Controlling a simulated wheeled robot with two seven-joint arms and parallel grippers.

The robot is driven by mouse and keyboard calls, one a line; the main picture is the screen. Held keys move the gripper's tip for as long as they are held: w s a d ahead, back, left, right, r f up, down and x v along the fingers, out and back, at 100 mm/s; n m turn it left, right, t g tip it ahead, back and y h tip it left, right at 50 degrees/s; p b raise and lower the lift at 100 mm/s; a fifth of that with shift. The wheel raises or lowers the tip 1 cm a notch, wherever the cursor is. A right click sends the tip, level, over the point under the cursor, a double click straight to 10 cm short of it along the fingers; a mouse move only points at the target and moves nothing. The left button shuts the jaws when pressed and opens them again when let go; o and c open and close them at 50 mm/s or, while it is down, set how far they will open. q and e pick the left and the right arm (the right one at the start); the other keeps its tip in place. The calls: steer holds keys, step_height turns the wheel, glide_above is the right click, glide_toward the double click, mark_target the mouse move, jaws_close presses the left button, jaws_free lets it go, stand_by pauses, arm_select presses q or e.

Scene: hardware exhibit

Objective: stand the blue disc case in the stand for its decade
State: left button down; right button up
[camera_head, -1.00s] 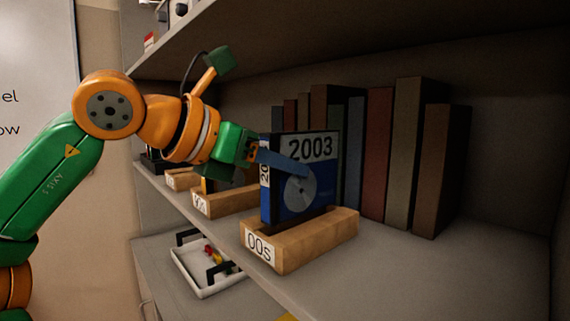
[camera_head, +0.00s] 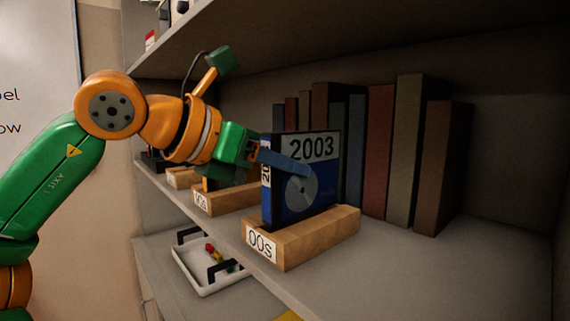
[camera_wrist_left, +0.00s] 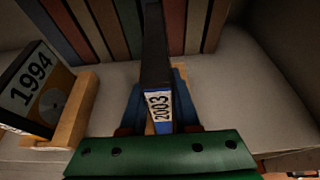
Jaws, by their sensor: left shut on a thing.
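The blue disc case (camera_head: 290,205), marked 2003, stands upright at the wooden stand labelled 00s (camera_head: 305,240), its lower edge at the stand's top. How deep it sits in the slot is hard to tell. My left gripper (camera_head: 285,162) is shut on the case, with one blue finger across its front face. In the left wrist view the case's spine (camera_wrist_left: 159,106) is between the two fingers, and the stand is mostly hidden beneath. My right gripper is not in view.
Another labelled stand (camera_head: 225,201) is further along the shelf, partly behind my arm. In the left wrist view a case marked 1994 (camera_wrist_left: 35,85) stands in a wooden stand (camera_wrist_left: 75,115). A row of books (camera_head: 380,150) stands behind. A white tray (camera_head: 205,275) lies below. The shelf is clear at right.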

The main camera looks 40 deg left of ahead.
arm_select(q)
steer(key=shift+f+b, duration=1.25)
steer(key=shift+f, duration=0.15)
steer(key=c, duration=0.6)
jaws_free()
steer(key=shift+o, duration=0.2)
steer(key=shift+s, duration=0.45)
steer(key=s, duration=0.2)
steer(key=s+b, duration=0.1)
steer(key=s, duration=0.4)
steer(key=shift+s+a+b, duration=0.1)
steer(key=shift+a+b, duration=0.2)
steer(key=shift+a, duration=0.05)
